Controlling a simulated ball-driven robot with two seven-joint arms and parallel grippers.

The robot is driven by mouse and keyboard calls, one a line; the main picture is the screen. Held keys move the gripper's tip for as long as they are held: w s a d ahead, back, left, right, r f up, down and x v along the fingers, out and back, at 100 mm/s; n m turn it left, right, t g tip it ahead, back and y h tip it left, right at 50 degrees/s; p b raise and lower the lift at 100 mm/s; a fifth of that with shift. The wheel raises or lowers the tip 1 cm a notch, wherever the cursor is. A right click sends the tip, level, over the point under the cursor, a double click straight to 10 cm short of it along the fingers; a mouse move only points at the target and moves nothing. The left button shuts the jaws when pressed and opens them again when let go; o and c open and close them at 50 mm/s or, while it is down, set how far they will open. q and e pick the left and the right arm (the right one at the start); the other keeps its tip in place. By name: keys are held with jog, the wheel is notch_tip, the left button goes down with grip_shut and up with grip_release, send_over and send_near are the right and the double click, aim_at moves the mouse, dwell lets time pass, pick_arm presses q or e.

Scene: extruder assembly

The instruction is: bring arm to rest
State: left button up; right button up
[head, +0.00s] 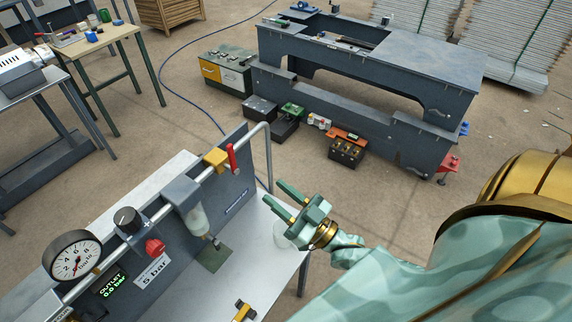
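My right gripper (285,201) shows in the head view, with its green fingers apart and nothing between them. It is above the right end of a light grey bench (287,265), to the right of the panel with the gauge. My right arm, pale green with gold parts, comes in from the lower right. My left gripper is not in view.
The grey panel (240,154) carries a pressure gauge (74,257), a black knob (128,220), a red knob (155,247) and a red-handled yellow valve (217,158). A large dark machine frame (370,85) stands on the floor beyond.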

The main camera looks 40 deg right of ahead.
jog(key=shift+v, duration=0.9)
jog(key=s+d+f+g+h+b, duration=0.1)
jog(key=s+d+f+g+h, duration=0.15)
jog(key=f, duration=0.85)
jog(key=s+d+f+g+h+b, duration=0.1)
jog(key=s+f+g, duration=0.25)
jog(key=f, duration=0.65)
jog(key=s+d+f+g+h+b, duration=0.15)
jog(key=f+g, duration=0.25)
jog(key=f, duration=0.7)
jog(key=s+a+f+g+h+b, duration=0.2)
jog(key=s+f+g+b, duration=0.6)
jog(key=s+f, duration=1.5)
jog(key=shift+s+a+f+g+h, duration=0.2)
jog(key=shift+s+a+g+h, duration=0.1)
jog(key=shift+s+a+g, duration=0.9)
